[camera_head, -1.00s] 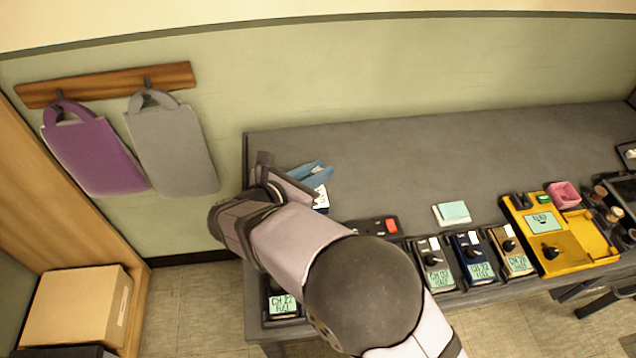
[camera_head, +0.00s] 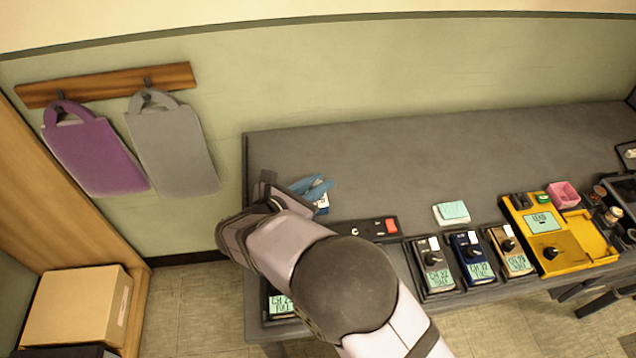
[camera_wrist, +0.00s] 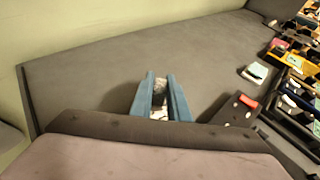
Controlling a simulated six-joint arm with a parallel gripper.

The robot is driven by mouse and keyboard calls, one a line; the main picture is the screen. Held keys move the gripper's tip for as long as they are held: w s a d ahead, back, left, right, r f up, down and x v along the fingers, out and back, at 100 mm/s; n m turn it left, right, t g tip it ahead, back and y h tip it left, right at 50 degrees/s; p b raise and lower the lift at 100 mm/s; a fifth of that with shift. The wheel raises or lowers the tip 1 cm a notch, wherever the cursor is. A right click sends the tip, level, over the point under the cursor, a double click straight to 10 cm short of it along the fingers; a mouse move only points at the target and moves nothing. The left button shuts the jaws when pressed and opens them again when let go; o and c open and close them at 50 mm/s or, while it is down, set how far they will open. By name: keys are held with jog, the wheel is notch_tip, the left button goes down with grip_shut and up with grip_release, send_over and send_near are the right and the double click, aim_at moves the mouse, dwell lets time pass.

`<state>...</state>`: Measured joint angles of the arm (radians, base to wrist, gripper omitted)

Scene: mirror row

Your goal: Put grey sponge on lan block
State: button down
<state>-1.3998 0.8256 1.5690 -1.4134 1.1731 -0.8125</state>
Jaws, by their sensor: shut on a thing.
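My gripper (camera_head: 313,185) has blue fingers and is low over the left end of the grey bench, near the black box with a red switch. In the wrist view the gripper (camera_wrist: 161,82) is shut on a small greyish-white thing (camera_wrist: 159,97), mostly hidden between the fingers. A white and blue bit (camera_head: 322,204) shows just below the fingers in the head view. I cannot tell whether what I hold is the grey sponge, or whether it touches the bench. I cannot pick out the lan block by a readable label.
The black box with a red switch (camera_head: 368,230) lies right of my gripper. A pale cyan pad (camera_head: 452,212), several dial meters (camera_head: 473,258) and a yellow unit (camera_head: 555,245) stand further right. The back of the grey bench (camera_head: 420,150) is clear.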

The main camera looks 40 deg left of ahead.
jog(key=c, duration=1.7)
grip_release()
jog(key=shift+f, duration=0.1)
jog(key=shift+r, duration=0.2)
jog(key=b+v, duration=0.1)
jog(key=v, duration=1.1)
